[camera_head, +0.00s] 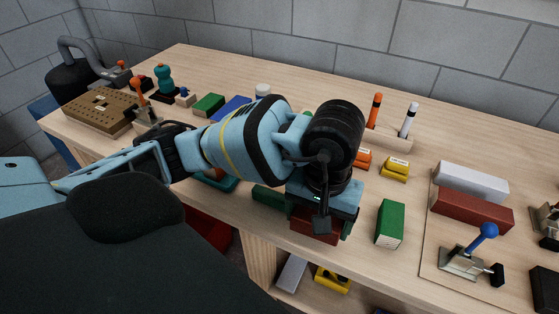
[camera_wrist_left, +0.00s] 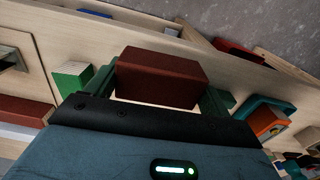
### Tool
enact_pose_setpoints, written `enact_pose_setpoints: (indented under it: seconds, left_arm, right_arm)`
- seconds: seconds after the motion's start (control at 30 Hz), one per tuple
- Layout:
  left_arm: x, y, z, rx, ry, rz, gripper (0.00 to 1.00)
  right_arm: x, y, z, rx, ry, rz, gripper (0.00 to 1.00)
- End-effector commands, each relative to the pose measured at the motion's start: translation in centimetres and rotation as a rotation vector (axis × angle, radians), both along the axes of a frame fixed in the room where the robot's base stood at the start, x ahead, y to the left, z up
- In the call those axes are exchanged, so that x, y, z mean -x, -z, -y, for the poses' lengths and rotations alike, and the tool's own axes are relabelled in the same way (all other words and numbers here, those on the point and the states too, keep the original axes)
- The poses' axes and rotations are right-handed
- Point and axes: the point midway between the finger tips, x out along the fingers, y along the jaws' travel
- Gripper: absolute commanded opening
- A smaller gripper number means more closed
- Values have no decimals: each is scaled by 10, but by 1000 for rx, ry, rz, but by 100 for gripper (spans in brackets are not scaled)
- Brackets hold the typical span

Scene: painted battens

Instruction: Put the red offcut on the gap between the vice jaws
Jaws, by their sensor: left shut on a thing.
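The red offcut (camera_head: 314,233) is a dark red block under my left gripper (camera_head: 318,218), near the front edge of the bench. In the left wrist view the offcut (camera_wrist_left: 162,78) sits between the two fingers of my left gripper (camera_wrist_left: 160,92), which is shut on it. I cannot tell how far it is above the bench top. At the right, a light grey bar (camera_head: 470,181) and a dark red bar (camera_head: 471,209) lie side by side on a board; these look like the vice jaws, with a narrow gap between them. My right gripper is out of view.
A green block (camera_head: 390,223) stands between my left gripper and the board (camera_head: 425,265). A clamp with a blue-knobbed lever (camera_head: 476,247) stands in front of the bars. Yellow (camera_head: 396,168) and orange blocks and a pen holder (camera_head: 388,137) lie behind. A shelf with a yellow item (camera_head: 332,280) is below.

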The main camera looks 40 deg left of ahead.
Motion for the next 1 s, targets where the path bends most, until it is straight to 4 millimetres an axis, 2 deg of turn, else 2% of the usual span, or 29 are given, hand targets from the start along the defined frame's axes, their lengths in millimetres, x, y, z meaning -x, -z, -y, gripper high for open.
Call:
enact_pose_setpoints:
  seconds: [0.3, 0.43, 1.0]
  left_arm:
    - [-1, -2, 4, 0, 34, 1, 58]
    - [-5, -1, -3, -1, 28, 0, 58]
    - [-65, 9, -107, -1, 26, 1, 58]
  right_arm:
    - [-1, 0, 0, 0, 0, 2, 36]
    - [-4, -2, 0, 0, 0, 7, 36]
    - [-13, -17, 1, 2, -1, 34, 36]
